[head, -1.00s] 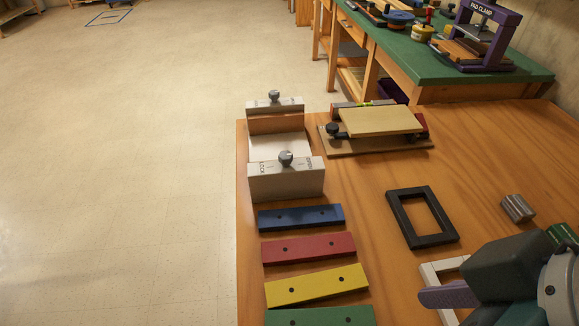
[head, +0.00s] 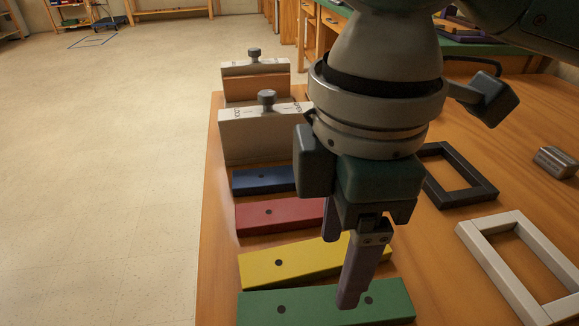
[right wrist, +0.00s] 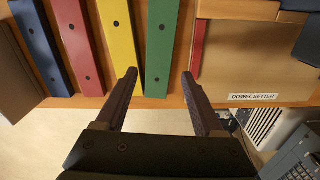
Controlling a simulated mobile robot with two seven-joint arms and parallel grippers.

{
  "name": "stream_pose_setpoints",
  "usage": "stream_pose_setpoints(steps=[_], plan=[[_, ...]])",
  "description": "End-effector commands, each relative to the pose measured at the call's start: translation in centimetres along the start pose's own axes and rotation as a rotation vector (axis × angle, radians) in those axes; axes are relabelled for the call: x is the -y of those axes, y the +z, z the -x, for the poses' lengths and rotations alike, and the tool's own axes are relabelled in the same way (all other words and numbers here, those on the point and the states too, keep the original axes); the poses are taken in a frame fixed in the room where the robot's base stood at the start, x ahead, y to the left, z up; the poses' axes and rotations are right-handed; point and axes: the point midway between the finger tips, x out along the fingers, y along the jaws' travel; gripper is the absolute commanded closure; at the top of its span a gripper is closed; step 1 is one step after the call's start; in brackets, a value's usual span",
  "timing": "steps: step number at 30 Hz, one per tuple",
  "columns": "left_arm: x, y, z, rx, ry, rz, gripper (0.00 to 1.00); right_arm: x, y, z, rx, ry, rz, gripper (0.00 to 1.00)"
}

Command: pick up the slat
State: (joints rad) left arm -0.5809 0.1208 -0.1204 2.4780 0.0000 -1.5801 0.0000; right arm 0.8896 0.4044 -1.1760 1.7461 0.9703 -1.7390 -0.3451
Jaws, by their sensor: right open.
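Several bar-shaped slats with dark holes lie side by side on the wooden table: blue (head: 262,181), red (head: 275,215), yellow (head: 272,264) and green (head: 300,305). The pictures do not show which one the task means. My right gripper (head: 340,272) points down over the yellow and green slats, open and empty. In the right wrist view, the gripper (right wrist: 159,84) has its fingers spread on either side of the near end of the green slat (right wrist: 160,45), with the yellow slat (right wrist: 118,35) by its left finger. I cannot tell the fingertips' height. My left gripper is not in view.
A black frame (head: 435,190), a white frame (head: 480,240) and a metal block (head: 556,161) lie to the right. A wooden box labelled DOWEL SETTER (right wrist: 255,75) sits beside the green slat.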

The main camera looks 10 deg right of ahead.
Motion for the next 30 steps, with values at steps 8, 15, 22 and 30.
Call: stream_pose_setpoints(steps=[8, 15, 22, 30], plan=[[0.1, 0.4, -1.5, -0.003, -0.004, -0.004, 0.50, 0.0, 0.1, -3.8, 0.006, -0.003, 0.001, 0.30], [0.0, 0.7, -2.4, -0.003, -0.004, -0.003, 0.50, -0.1, -0.1, -6.1, 0.004, -0.001, 0.003, 0.30], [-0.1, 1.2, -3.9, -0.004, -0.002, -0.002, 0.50, -0.1, -0.2, -9.7, 0.005, -0.001, 0.002, 0.30], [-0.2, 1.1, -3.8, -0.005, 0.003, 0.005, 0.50, -0.1, -0.2, -9.7, 0.004, 0.001, 0.003, 0.33]])
